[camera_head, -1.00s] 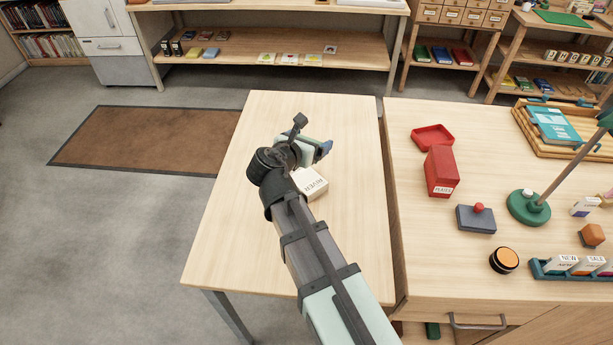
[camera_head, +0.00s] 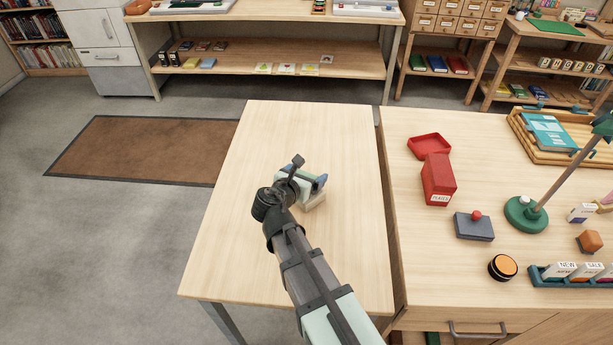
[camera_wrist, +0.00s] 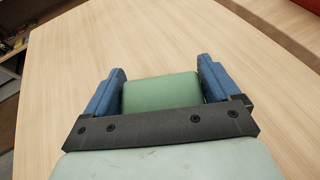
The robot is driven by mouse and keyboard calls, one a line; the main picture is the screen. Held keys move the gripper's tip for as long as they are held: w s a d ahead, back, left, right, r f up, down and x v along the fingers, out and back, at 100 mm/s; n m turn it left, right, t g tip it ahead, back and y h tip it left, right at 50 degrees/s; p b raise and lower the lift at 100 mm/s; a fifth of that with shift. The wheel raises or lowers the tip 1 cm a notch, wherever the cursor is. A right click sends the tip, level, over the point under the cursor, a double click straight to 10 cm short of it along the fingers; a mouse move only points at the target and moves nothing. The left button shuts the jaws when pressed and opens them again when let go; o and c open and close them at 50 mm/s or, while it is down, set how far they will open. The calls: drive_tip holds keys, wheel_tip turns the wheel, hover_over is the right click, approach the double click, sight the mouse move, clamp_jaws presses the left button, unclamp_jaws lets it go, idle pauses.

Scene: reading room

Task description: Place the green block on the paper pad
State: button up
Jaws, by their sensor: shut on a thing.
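The green block (camera_wrist: 162,91) is held between the two blue fingers of my gripper (camera_wrist: 161,72) in the wrist view. In the head view my gripper (camera_head: 316,183) is over the middle of the light wooden table, and its body hides the block there. A small pale, thick slab (camera_head: 315,201), which looks like the paper pad, lies on the table just below and beside my gripper. Most of its top is hidden by the gripper. I cannot tell whether the block touches it. The pad does not show in the wrist view.
The table (camera_head: 240,240) is otherwise bare. A second table to the right holds a red box (camera_head: 437,178), a red tray (camera_head: 430,146), a stamp pad (camera_head: 474,226), an orange-topped round tin (camera_head: 503,267) and a green lamp base (camera_head: 525,214).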

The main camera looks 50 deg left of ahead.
drive_tip(key=shift+f, duration=0.45)
drive_tip(key=shift+f, duration=0.15)
drive_tip(key=o, duration=0.8)
drive_tip(key=shift+s+d+r, duration=0.1)
drive_tip(key=shift+s+r, duration=0.15)
drive_tip(key=shift+r, duration=0.05)
drive_tip(key=v, duration=1.1)
drive_tip(key=shift+s+d+r, duration=0.1)
drive_tip(key=shift+s+d, duration=0.05)
